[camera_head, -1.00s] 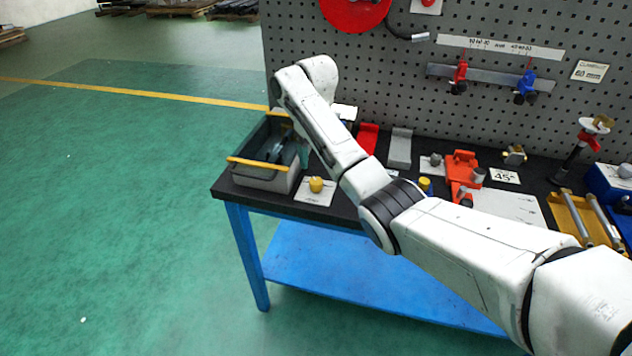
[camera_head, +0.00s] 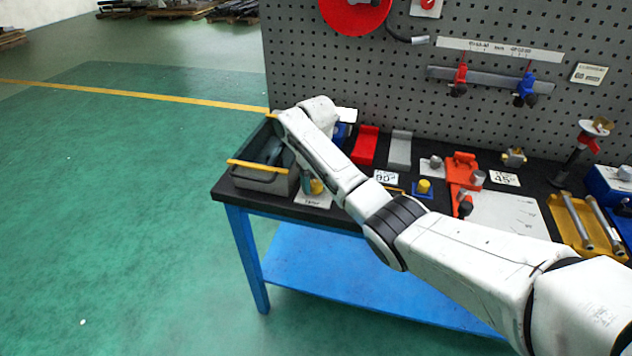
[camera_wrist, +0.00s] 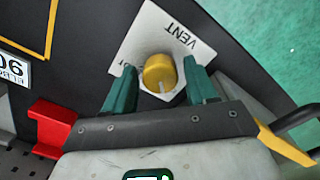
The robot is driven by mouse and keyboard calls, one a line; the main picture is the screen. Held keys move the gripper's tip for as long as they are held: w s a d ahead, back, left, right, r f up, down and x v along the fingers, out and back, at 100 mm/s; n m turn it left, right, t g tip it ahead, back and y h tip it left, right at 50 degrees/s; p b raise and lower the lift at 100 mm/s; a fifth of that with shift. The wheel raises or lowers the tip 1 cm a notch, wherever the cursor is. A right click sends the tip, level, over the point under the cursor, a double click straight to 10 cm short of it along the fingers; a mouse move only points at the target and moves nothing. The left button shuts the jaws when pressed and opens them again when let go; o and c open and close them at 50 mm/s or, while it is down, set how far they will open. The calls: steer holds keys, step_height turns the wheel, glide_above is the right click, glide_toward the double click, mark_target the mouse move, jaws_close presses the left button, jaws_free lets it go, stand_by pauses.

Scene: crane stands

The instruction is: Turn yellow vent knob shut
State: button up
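The yellow vent knob (camera_wrist: 159,73) sits on a white plate marked VENT (camera_wrist: 180,32) in the wrist view. A pale line marks the knob's near side. My gripper (camera_wrist: 162,82) is open, with one green finger on each side of the knob. A small gap shows between the knob and each finger. Whether the fingers reach down to the knob's full height cannot be told.
A grey toolbox with yellow edges (camera_head: 262,181) stands close to the left of the knob. A red block (camera_head: 364,146) and a grey block (camera_head: 401,150) stand behind. A second yellow knob (camera_head: 424,186) on a blue base lies to the right. A pegboard (camera_head: 400,80) closes the back.

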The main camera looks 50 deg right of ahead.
steer(key=c, duration=0.9)
steer(key=shift+r+m+p, duration=0.1)
steer(key=shift+m+p, duration=0.2)
steer(key=m+p, duration=0.2)
steer(key=shift+a+m, duration=0.1)
steer(key=shift+m, duration=0.3)
steer(key=m+p, duration=0.1)
steer(key=m, duration=0.4)
steer(key=m+p, duration=0.1)
steer(key=m, duration=0.4)
steer(key=shift+m, duration=2.2)
